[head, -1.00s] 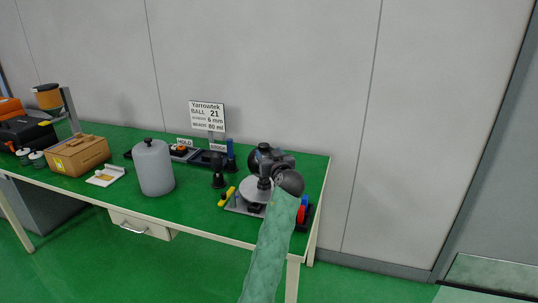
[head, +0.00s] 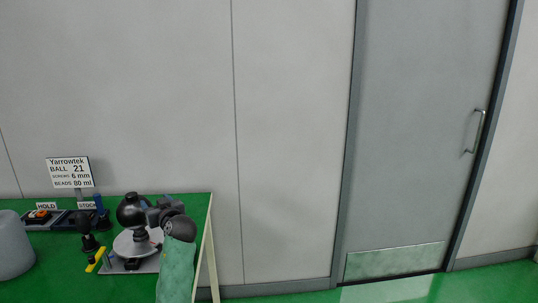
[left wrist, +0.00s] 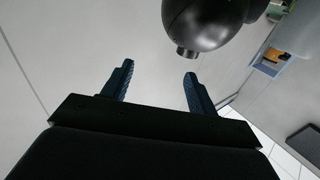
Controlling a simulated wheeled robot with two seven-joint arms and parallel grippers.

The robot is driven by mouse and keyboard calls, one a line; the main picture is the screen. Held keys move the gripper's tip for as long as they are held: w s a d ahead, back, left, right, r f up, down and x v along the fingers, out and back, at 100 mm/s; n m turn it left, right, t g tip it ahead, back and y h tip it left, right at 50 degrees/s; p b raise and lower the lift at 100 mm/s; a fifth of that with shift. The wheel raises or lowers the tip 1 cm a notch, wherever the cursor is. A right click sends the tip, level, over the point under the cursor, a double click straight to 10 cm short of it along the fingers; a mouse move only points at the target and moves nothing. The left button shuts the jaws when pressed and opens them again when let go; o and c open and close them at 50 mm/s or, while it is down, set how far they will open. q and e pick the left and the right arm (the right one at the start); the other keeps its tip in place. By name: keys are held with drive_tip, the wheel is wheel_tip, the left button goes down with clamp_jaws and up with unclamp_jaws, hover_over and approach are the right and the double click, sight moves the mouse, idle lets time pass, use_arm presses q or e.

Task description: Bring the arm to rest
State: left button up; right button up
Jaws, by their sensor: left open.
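My left arm, in a pale green sleeve, comes up from the bottom of the head view. Its dark left gripper (head: 160,210) is above the right end of the green bench. In the left wrist view its two blue fingers (left wrist: 158,72) are apart with nothing between them. A glossy black ball (head: 130,210) stands beside the gripper, over a pale round plate (head: 126,246). A black rounded body with a short nub (left wrist: 208,22) shows beyond the fingers in the left wrist view; no contact is visible. My right gripper is not in view.
A sign (head: 69,172) stands at the back of the green bench (head: 190,201). HOLD and STOCK trays (head: 62,221), a yellow-handled tool (head: 95,261) and a grey container (head: 12,245) are to the left. A grey door (head: 420,140) is right; floor before it is clear.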

use_arm(q)
drive_tip(key=s+d+f+m+g+h, duration=0.2)
drive_tip(key=s+d+f+m+h, duration=0.35)
drive_tip(key=s+d+f, duration=0.45)
drive_tip(key=s+d+f+m+g+h, duration=0.4)
drive_tip(key=s+d+h, duration=0.3)
drive_tip(key=s, duration=0.5)
drive_tip(key=s+d+f+g, duration=0.1)
drive_tip(key=s+f, duration=0.6)
drive_tip(key=s, duration=0.4)
drive_tip(key=s+d+f+g+p, duration=0.1)
drive_tip(key=s+d+f+g, duration=0.1)
drive_tip(key=s+f, duration=0.5)
drive_tip(key=s+d+f+g+h+p, duration=0.1)
drive_tip(key=s+f, duration=0.6)
drive_tip(key=s, duration=0.8)
drive_tip(key=shift+s+d+f+m+g, duration=0.2)
drive_tip(key=shift+d+m+g, duration=0.2)
drive_tip(key=shift+g, duration=0.3)
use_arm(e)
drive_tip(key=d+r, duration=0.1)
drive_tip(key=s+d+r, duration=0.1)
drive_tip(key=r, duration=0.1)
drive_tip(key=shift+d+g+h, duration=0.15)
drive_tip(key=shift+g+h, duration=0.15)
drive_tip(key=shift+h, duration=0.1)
use_arm(q)
drive_tip(key=shift+d, duration=0.1)
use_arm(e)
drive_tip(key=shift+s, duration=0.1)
